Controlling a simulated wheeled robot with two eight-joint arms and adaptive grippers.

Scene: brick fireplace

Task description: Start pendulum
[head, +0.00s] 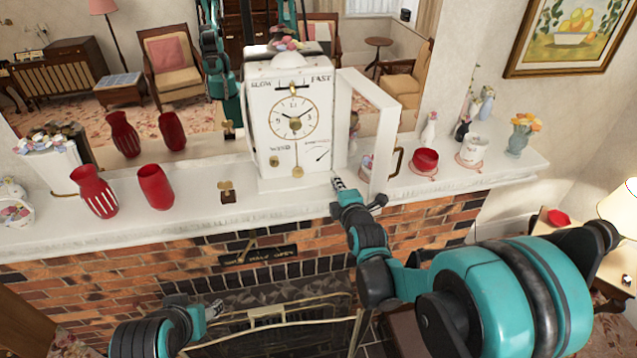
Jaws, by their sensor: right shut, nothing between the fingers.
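A white mantel clock (263,150) stands upright on the mantel shelf, with SLOW, FAST and WIND lettering on its front. Its gold-rimmed dial (294,118) faces me. The small brass pendulum (297,171) hangs below the dial and looks about vertical. The clock's white door frame (382,150) stands swung open to the right. My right gripper (337,182) is shut and empty, in front of the clock's lower right corner, to the right of the pendulum and apart from it. My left gripper (216,308) is low in front of the fireplace, too small to judge its fingers.
A brass key on a dark block (228,191) and red vases (156,187) stand left of the clock. A red cup (425,161), a white mug (473,151) and a flower vase (518,140) stand right. A mirror behind reflects the room. The fireplace (240,249) lies below.

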